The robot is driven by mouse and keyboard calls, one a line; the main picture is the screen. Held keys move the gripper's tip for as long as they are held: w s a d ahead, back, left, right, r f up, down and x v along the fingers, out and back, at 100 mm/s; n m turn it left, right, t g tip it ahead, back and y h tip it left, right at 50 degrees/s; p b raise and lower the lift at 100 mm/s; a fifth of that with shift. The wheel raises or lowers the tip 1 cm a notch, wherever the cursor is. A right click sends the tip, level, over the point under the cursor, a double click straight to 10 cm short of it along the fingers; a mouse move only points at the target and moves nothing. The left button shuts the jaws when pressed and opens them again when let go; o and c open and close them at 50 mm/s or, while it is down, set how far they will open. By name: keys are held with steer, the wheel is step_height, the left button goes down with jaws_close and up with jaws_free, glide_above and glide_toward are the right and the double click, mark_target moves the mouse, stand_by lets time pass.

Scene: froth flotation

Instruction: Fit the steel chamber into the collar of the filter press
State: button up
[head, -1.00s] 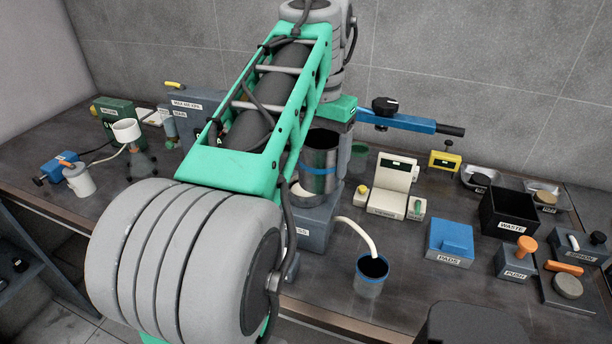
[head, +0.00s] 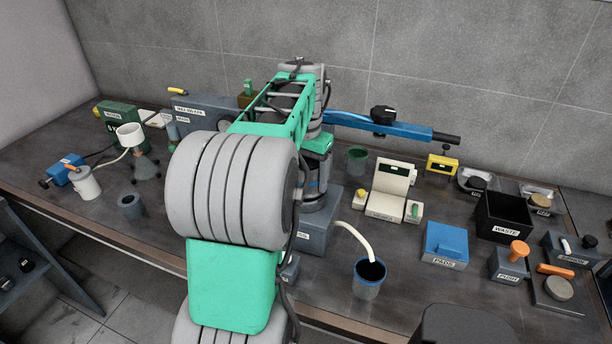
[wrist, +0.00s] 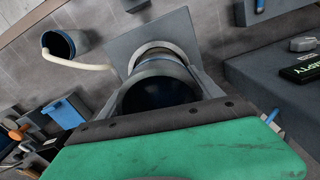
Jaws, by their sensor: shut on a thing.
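The steel chamber (wrist: 158,92) shows in the wrist view as a wide cylinder with a dark open mouth, just ahead of my gripper. My gripper (head: 316,172) is shut on it, above the filter press; its fingertips are largely hidden. The press (head: 318,232) is a grey block with a pale spout; its grey top (wrist: 122,42) also shows in the wrist view. The pale ring of the collar (wrist: 150,52) shows just beyond the chamber's rim. In the head view my arm hides most of the chamber and collar. I cannot tell whether the chamber is seated.
A blue beam (head: 405,130) with a black knob extends behind the press. A blue-rimmed cup (head: 368,284) stands under the spout. A cream device (head: 390,190), a blue pads box (head: 446,242) and a black waste bin (head: 503,215) stand to the right.

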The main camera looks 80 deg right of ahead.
steer(key=o, duration=1.7)
steer(key=shift+s+a+f, duration=0.1)
steer(key=shift+a+f, duration=0.1)
steer(key=shift+f, duration=0.45)
steer(key=shift+o, duration=0.9)
steer(key=shift+d, duration=0.15)
steer(key=shift+o, duration=1)
steer(key=shift+r, duration=0.25)
